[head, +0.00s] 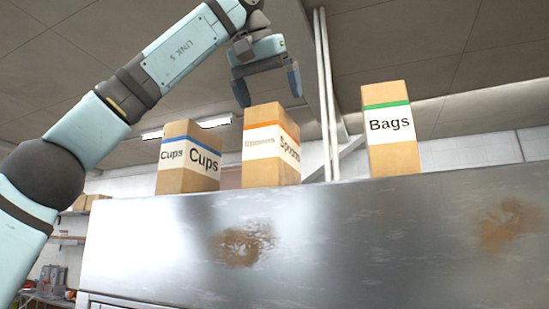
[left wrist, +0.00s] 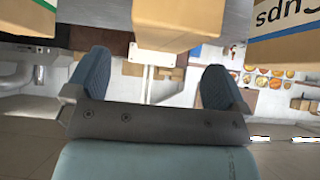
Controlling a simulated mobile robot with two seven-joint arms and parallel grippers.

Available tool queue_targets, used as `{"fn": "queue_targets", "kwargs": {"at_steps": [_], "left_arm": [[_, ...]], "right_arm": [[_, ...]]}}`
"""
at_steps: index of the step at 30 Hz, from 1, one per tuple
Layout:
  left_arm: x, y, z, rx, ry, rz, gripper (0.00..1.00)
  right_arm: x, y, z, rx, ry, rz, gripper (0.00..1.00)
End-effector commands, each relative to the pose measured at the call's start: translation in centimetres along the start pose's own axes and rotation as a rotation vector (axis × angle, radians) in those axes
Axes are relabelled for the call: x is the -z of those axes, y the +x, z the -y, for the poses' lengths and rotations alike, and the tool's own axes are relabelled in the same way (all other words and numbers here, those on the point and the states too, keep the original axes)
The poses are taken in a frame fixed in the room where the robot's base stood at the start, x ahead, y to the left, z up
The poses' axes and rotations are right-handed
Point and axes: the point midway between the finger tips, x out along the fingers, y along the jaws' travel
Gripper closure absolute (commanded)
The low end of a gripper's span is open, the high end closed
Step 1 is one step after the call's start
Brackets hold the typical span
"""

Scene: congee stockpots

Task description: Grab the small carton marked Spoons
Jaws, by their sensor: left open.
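The Spoons carton (head: 270,160) is a brown box with an orange stripe over a white label. It stands upright on a high metal top, between two other cartons. My left gripper (head: 268,90) is open just above this carton, its fingers pointing down, with nothing held. In the left wrist view, the spread fingers (left wrist: 153,72) show with a brown carton (left wrist: 180,15) beyond them at the top edge, apparently the Spoons one, cut off by the frame. Whether the fingers overlap the carton's top in depth is hard to tell. My right gripper is not in view.
The Cups carton (head: 188,165), blue-striped, stands close on the left; its lettering appears upside down in the left wrist view (left wrist: 290,18). The green-striped Bags carton (head: 390,145) stands farther right, across a gap. The rust-stained metal front (head: 330,245) lies below.

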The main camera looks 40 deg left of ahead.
Motion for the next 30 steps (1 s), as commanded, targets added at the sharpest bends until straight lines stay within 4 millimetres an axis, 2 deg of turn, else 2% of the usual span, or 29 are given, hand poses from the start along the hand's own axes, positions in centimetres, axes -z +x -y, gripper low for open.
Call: {"fn": "queue_targets", "kwargs": {"at_steps": [10, 19, 20, 27, 30], "left_arm": [[-0.2, 4.5, 0.6, 0.000, 0.000, 0.001, 0.00], [-0.3, 5.0, 0.6, -0.001, -0.001, 0.000, 0.00], [-0.3, 5.0, 0.6, -0.001, -0.001, 0.000, 0.05], [-0.3, 5.0, 0.6, -0.001, -0.001, 0.000, 0.60], [-0.3, 5.0, 0.6, -0.001, -0.001, -0.001, 0.78]], "right_arm": [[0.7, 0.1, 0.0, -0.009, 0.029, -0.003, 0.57], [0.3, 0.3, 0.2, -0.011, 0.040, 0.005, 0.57], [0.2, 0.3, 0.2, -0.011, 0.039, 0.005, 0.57], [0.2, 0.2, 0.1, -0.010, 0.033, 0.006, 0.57], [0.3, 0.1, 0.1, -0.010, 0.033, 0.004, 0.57]]}}
